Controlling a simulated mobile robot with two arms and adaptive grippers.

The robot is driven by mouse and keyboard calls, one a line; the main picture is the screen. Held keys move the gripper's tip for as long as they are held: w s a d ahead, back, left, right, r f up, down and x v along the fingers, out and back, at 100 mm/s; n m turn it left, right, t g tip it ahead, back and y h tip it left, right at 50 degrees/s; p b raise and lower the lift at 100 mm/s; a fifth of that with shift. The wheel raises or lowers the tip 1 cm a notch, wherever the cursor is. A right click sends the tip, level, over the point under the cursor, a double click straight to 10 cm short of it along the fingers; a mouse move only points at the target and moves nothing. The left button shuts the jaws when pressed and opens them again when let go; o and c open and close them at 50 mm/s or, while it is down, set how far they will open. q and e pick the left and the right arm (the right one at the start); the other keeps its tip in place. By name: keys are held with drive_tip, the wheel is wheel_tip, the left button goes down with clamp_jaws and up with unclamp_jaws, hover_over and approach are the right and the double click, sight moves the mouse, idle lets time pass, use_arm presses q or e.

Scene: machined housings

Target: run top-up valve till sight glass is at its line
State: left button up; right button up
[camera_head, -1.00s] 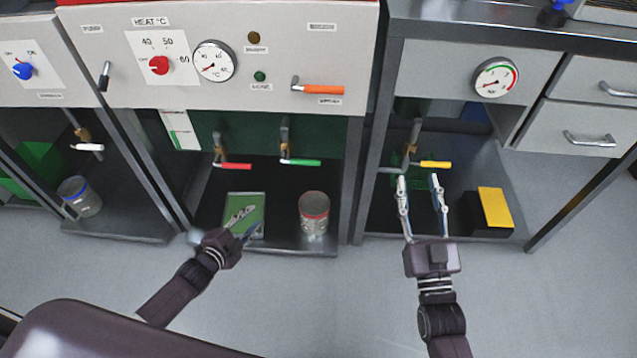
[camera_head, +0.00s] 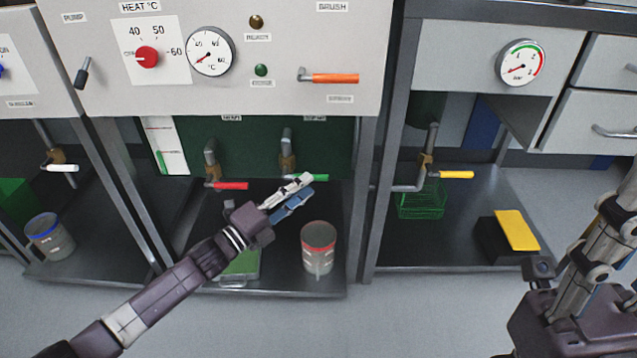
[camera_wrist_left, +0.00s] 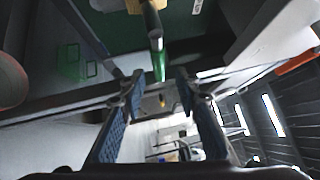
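The green-handled valve lever (camera_head: 307,177) sits under the cabinet on a brass-fitted pipe; the small label above is too blurred to read surely. My left gripper (camera_head: 303,190) is just below and in front of that lever. In the left wrist view the green lever (camera_wrist_left: 159,62) points between the two fingers, which stand apart, open and with no visible contact. The white sight-glass panel (camera_head: 166,145) has red marks, with a green column low at its left edge, its top below the upper red mark.
A red-handled valve (camera_head: 230,186) is just left of the green one. A red-rimmed can (camera_head: 318,250) stands below on the shelf (camera_head: 300,285). An orange handle (camera_head: 335,78) is above. A yellow-handled valve (camera_head: 456,175) and a yellow-topped black block (camera_head: 515,230) are at right.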

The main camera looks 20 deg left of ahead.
sight(318, 178)
use_arm(q)
drive_tip(key=shift+b+x, duration=0.75)
drive_tip(key=shift+x, duration=1.85)
drive_tip(key=shift+c, duration=0.2)
drive_tip(key=shift+f, duration=0.1)
clamp_jaws()
